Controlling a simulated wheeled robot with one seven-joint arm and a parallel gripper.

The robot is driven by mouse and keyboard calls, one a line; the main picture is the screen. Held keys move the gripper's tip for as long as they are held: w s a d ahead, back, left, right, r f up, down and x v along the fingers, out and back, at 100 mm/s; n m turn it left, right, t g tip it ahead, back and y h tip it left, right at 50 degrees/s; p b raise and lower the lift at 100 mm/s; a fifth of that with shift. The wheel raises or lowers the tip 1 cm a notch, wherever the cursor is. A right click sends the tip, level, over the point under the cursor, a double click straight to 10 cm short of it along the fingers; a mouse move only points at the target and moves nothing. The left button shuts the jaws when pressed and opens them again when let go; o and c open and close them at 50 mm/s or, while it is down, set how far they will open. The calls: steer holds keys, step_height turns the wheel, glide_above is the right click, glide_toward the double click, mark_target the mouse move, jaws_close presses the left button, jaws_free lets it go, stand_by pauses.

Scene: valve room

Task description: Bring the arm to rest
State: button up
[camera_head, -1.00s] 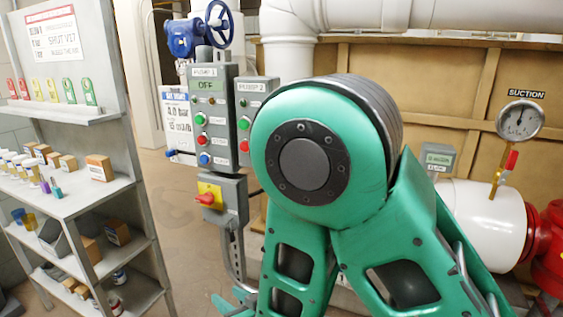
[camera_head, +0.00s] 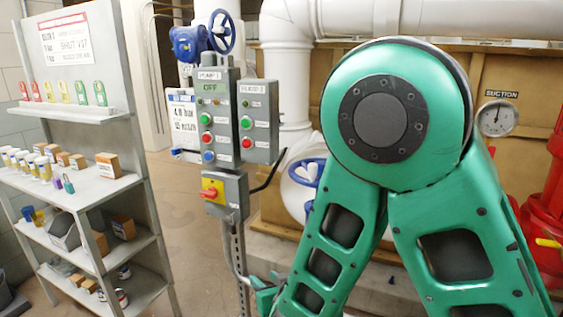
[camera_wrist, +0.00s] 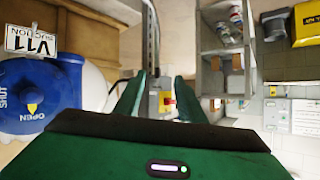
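My gripper (camera_wrist: 157,92) shows in the wrist view with its two green fingers apart and nothing between them. In the head view only a small green part of it (camera_head: 266,297) shows low in the middle, below the control panel. The rest is hidden behind my bent green arm, whose elbow is raised at the right of centre. In the wrist view the picture is turned, and a small box with a red knob on yellow (camera_wrist: 167,101) shows beyond the fingers, apart from them.
The control panel (camera_head: 213,87) stands on a post left of my arm. A shelf unit (camera_head: 97,190) with small goods is at far left. A blue valve (camera_wrist: 42,97) tagged V11 suction is at the wrist view's left. Red piping (camera_head: 543,215) and a suction gauge (camera_head: 497,118) stand right.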

steer(key=w+d+r+m+h, duration=0.2)
steer(key=d+h, duration=0.1)
steer(key=d, duration=0.6)
steer(key=w+d+r+m+h, duration=0.1)
steer(key=w+d+m+h, duration=0.15)
steer(key=d, duration=0.65)
steer(key=s+d+r+m+g+h, duration=0.2)
steer(key=s+d+g+h, duration=0.15)
steer(key=d, duration=1.15)
steer(key=s+d+r+m+g, duration=0.3)
steer(key=s+d+g, duration=0.2)
steer(key=s+d, duration=0.75)
steer(key=s+r+g+y, duration=0.1)
steer(key=s+r, duration=0.1)
steer(key=s, duration=0.6)
steer(key=s+r+g+y, duration=0.1)
steer(key=s+r+y, duration=0.1)
steer(key=s, duration=0.6)
steer(key=shift+s+a+g, duration=0.15)
steer(key=shift+a+g, duration=0.2)
steer(key=shift+a, duration=0.05)
steer(key=shift+m, duration=0.25)
steer(key=shift+w+f, duration=0.25)
steer(key=shift+w, duration=0.35)
